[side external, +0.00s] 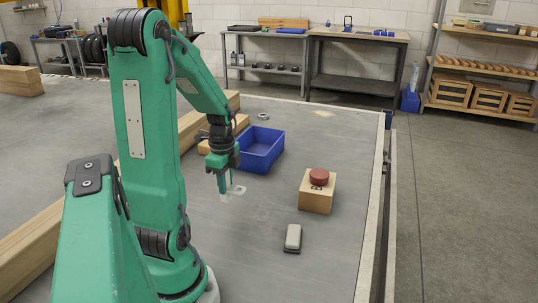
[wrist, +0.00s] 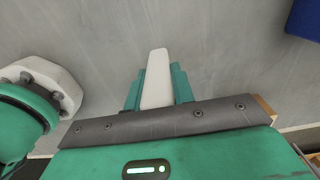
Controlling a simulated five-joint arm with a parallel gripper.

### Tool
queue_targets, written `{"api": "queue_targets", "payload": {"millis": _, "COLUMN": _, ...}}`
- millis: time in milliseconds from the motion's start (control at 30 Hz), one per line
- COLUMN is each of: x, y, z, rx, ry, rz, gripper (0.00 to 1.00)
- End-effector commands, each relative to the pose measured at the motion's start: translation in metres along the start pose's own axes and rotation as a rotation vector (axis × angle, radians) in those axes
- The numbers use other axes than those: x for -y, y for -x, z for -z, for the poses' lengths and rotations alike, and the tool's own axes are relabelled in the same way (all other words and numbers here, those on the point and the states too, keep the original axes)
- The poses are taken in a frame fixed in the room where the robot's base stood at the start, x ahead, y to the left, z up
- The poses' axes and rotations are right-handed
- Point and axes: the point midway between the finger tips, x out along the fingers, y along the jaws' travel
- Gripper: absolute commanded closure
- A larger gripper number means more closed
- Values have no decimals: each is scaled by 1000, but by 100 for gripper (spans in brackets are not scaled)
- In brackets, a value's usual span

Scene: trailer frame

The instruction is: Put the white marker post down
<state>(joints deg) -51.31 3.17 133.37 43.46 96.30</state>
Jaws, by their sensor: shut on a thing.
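The white marker post (wrist: 157,70) is held between the two green fingers of my gripper (wrist: 158,84) in the wrist view, its far end sticking out past the fingertips. In the side external view my gripper (side external: 223,180) points down over the grey deck, left of the middle. A small pale piece of the post (side external: 226,197) shows at the fingertips there. Whether the post's lower end touches the deck cannot be told.
A blue bin (side external: 262,148) stands close behind my gripper; its corner shows in the wrist view (wrist: 304,20). A wooden block with a red button (side external: 318,190) and a grey-white eraser-like object (side external: 293,237) lie to the right. Timber beams (side external: 30,245) run along the left.

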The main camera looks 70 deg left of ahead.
Motion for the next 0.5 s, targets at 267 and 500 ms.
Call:
{"api": "queue_targets", "payload": {"millis": 267, "x": 9, "y": -15, "z": -24, "rx": 0, "ry": 2, "rz": 1, "gripper": 100}}
{"api": "queue_targets", "payload": {"millis": 500, "x": 10, "y": -16, "z": -25, "rx": 0, "ry": -1, "rz": 1, "gripper": 100}}
